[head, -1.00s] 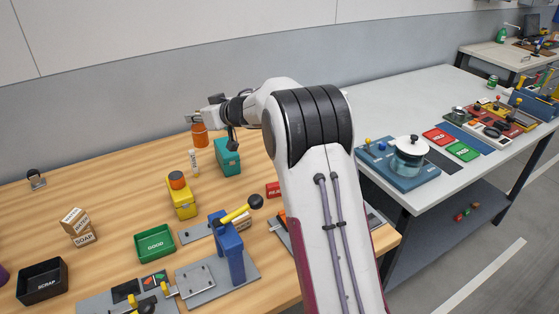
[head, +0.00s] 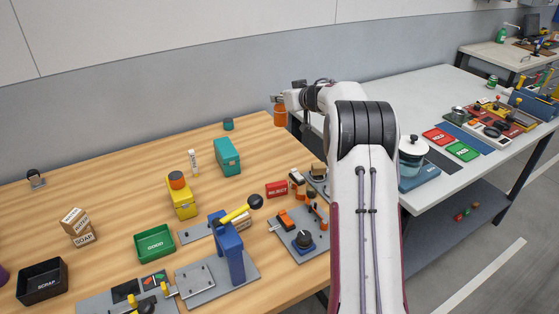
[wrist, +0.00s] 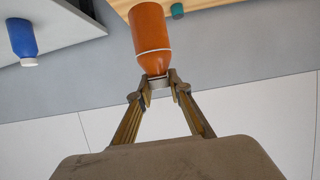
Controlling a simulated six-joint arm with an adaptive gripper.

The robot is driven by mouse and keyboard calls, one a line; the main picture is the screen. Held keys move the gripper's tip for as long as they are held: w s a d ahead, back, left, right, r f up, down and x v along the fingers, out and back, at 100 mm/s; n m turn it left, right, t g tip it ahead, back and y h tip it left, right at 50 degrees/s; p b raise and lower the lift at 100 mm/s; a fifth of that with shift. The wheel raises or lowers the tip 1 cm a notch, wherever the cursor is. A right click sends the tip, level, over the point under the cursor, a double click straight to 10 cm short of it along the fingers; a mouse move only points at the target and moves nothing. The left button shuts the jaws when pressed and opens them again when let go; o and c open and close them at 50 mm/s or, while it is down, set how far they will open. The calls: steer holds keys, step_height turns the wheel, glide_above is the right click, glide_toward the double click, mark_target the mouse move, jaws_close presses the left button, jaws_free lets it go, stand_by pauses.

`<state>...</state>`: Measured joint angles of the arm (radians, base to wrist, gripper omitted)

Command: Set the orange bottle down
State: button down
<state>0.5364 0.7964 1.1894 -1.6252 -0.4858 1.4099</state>
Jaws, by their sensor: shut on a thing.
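The orange bottle (head: 280,116) hangs from my gripper (head: 285,96) in the head view, near the back right corner of the wooden table (head: 110,212). In the wrist view the orange bottle (wrist: 151,28) shows a white ring and a pale cap. My gripper (wrist: 159,84) is shut on it at the cap end.
A teal cup-like piece (head: 228,124) stands near the wooden table's back edge, with a teal box (head: 227,157) in front. The pale table (head: 440,100) lies to the right, holding a pot (head: 412,152). A blue bottle (wrist: 22,40) shows in the wrist view.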

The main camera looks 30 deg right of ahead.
mark_target(280, 126)
steer(key=shift+w+a+f, duration=0.1)
steer(key=shift+f, duration=1.05)
steer(key=shift+a+f, duration=0.1)
steer(key=shift+f, duration=1.05)
steer(key=shift+f, duration=3.15)
steer(key=shift+f, duration=1.85)
steer(key=shift+f, duration=0.15)
steer(key=c, duration=1.8)
jaws_free()
steer(key=shift+c, duration=0.2)
